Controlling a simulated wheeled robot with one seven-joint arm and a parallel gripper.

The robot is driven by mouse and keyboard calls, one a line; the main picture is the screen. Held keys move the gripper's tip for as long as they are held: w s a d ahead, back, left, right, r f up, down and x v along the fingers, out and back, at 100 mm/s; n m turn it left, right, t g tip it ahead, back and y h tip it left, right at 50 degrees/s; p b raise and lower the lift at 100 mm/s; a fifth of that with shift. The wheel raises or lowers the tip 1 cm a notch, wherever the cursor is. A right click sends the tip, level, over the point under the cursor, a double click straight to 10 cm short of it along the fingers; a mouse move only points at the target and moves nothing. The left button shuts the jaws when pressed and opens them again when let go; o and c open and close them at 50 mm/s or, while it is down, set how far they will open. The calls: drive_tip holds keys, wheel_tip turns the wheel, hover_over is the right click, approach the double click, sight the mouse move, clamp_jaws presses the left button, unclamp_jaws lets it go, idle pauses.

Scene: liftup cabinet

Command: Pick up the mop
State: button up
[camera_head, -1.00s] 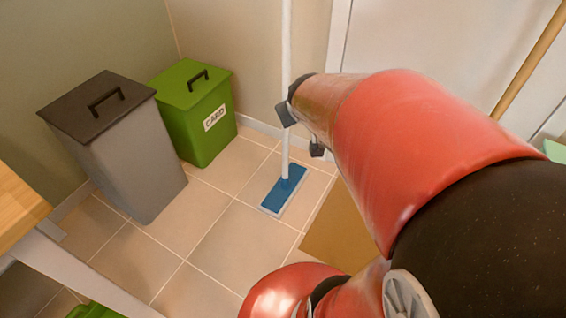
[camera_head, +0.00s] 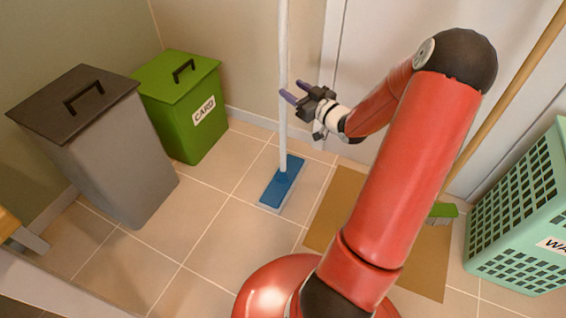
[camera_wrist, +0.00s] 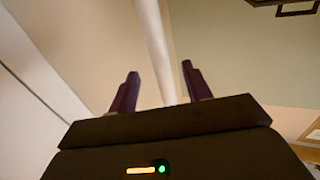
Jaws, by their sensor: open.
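The mop has a blue flat head (camera_head: 282,188) on the tiled floor and a white pole (camera_head: 283,60) standing nearly upright. My gripper (camera_head: 287,92) is open at the pole, well above the head, with its purple fingers pointing left in the head view. In the wrist view the white pole (camera_wrist: 156,50) runs down between the two fingers of my gripper (camera_wrist: 158,85). I cannot tell whether either finger touches the pole. The lower pole is hidden behind the gripper body in the wrist view.
A green bin labelled CARD (camera_head: 185,105) and a grey bin (camera_head: 95,150) stand to the left. A broom (camera_head: 500,95) leans at the right beside a green basket (camera_head: 525,215). A brown mat (camera_head: 345,205) lies right of the mop head. A white door is behind.

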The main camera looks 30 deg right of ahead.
sight(286, 85)
drive_tip(key=x, duration=0.5)
drive_tip(key=shift+w, duration=0.1)
clamp_jaws()
idle(1.2)
drive_tip(key=shift+r, duration=0.1)
